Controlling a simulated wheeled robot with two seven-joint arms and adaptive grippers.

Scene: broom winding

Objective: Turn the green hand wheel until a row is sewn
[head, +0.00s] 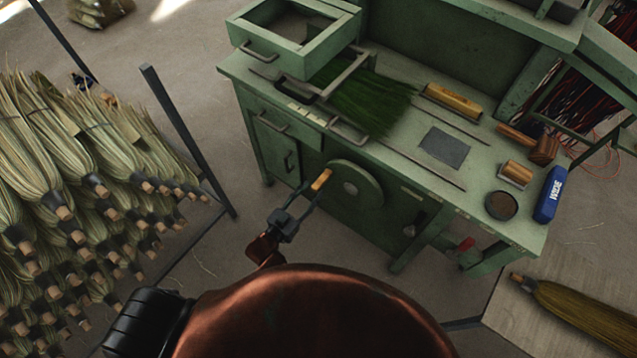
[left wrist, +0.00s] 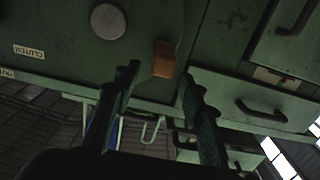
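The green hand wheel (head: 361,200) is on the front of the green bench, below its top. Its orange-brown handle (head: 321,180) sticks out near the rim at the upper left. My left gripper (head: 307,195) is in front of the handle, its fingers open. In the left wrist view, the handle (left wrist: 164,60) shows in the gap between the two open fingertips (left wrist: 160,75), apart from both fingers. The wheel's round grey hub (left wrist: 108,21) is up and to the left there. Green bristles (head: 372,101) lie in the clamp on the bench top. My right gripper is not in view.
The bench top (head: 395,155) bears a yellow-brown block (head: 453,101), a wooden mallet (head: 528,143), a round tin (head: 501,205) and a blue case (head: 550,195). A rack of brooms (head: 75,235) stands at left. Floor between rack and bench is clear.

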